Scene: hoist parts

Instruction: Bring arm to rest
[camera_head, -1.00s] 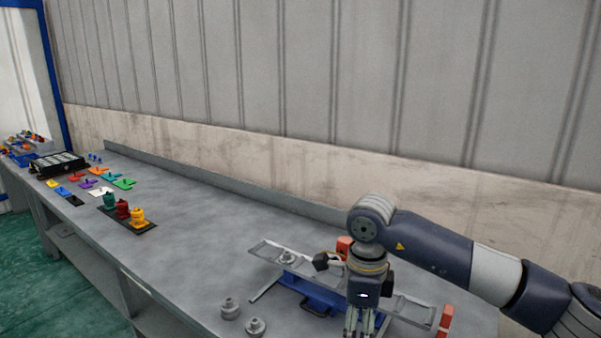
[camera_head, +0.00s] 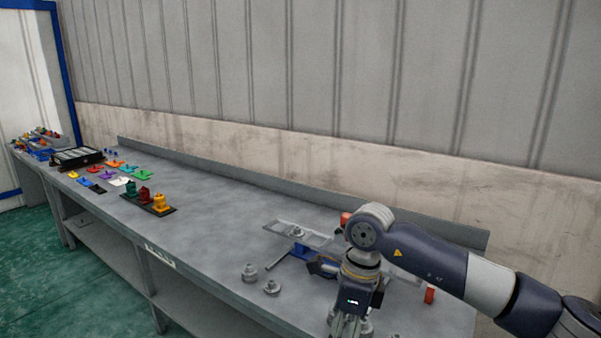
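My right arm comes in from the right, over the near right end of the grey workbench (camera_head: 205,225). My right gripper (camera_head: 347,328) points down at the bottom edge of the view, and its fingertips are cut off or too small to judge. It is in front of a metal rack (camera_head: 290,233) with a blue base and orange-red end blocks, and partly hides it. A grey metal part (camera_head: 298,232) sits on the rack's left end. Two more grey metal parts (camera_head: 249,272) (camera_head: 271,287) stand on the bench left of the gripper. My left gripper is not in view.
A wall runs behind the bench. The bench's middle is clear.

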